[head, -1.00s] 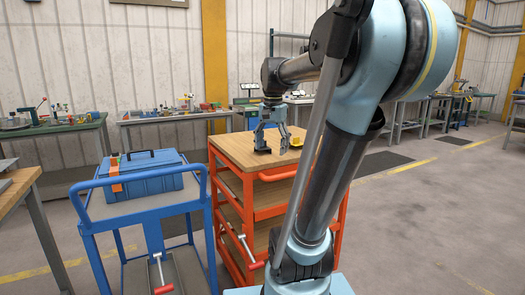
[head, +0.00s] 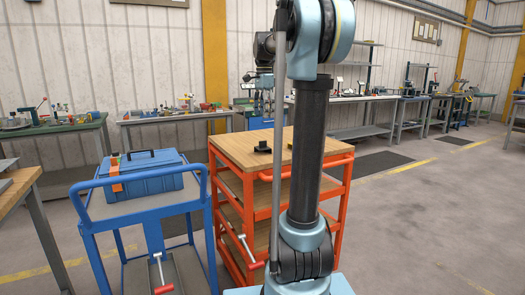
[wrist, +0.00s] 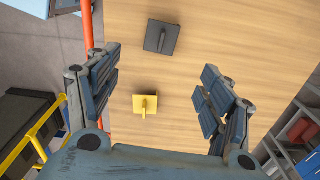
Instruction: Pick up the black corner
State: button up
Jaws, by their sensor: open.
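The black corner (head: 262,147) sits on the wooden top of the orange cart (head: 230,152), near its left side. In the wrist view the black corner (wrist: 161,37) lies flat with its upright part showing, ahead of my open fingers and between their lines. My gripper (wrist: 163,82) is open and empty above the wooden top. A yellow corner (wrist: 145,104) lies below the black one in the wrist view, between the fingers.
A blue cart (head: 88,205) carrying a blue toolbox (head: 150,182) stands left of the orange cart. Workbenches with tools (head: 55,127) line the back wall. The wooden top around the corners is mostly clear. Floor on the right is open.

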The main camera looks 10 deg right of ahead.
aim_at(264, 147)
notch_tip(264, 147, down, 15)
jog(key=shift+w+r, duration=0.1)
jog(key=shift+r, duration=0.1)
dwell(0.5)
jog(key=c, duration=1)
